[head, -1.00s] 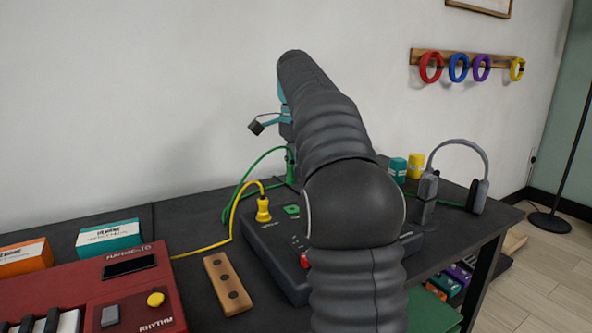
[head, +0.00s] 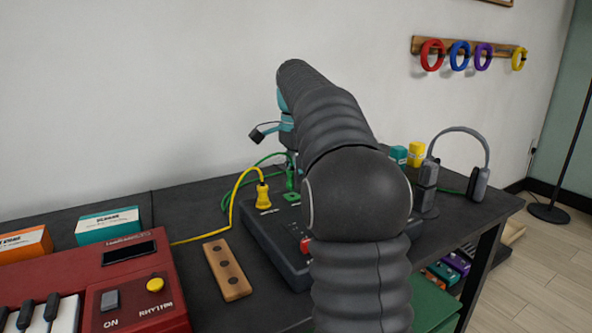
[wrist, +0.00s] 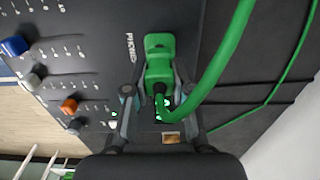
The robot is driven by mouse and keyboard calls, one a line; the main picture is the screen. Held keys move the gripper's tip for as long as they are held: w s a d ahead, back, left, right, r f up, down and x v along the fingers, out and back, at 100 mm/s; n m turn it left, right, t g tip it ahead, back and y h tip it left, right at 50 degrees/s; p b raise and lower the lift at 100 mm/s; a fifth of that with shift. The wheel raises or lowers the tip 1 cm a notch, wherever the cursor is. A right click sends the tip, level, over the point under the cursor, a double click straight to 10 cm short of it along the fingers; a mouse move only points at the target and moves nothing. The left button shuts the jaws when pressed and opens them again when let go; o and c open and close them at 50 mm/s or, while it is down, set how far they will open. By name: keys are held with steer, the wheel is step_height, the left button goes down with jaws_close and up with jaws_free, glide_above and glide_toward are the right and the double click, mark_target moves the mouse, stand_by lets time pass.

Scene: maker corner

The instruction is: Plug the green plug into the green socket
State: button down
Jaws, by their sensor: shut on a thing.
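The green plug (wrist: 158,72) is held between the two fingers of my gripper (wrist: 156,88) in the wrist view, its green cord looping up and to the right. The green socket (wrist: 158,41) shows just beyond the plug, partly covered by it. In the head view the green plug (head: 290,180) stands roughly upright just above or at the green socket (head: 292,196) on the black mixer box (head: 283,254). I cannot tell whether the plug is seated or only close. In the head view my arm hides most of the gripper.
A yellow plug (head: 263,194) with a yellow cord stands on the box to the left. A wooden block (head: 227,268) and a red keyboard (head: 110,290) lie at the left. Headphones (head: 479,180) stand at the right. Knobs (wrist: 69,105) line the box panel.

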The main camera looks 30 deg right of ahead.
steer(key=shift+f, duration=0.45)
steer(key=shift+p, duration=0.55)
stand_by(2.0)
steer(key=shift+f+b, duration=0.3)
steer(key=shift+f, duration=0.35)
stand_by(0.4)
steer(key=c, duration=0.9)
jaws_free()
steer(key=shift+r, duration=0.1)
step_height(320, 180, up, 12)
steer(key=shift+f, duration=0.1)
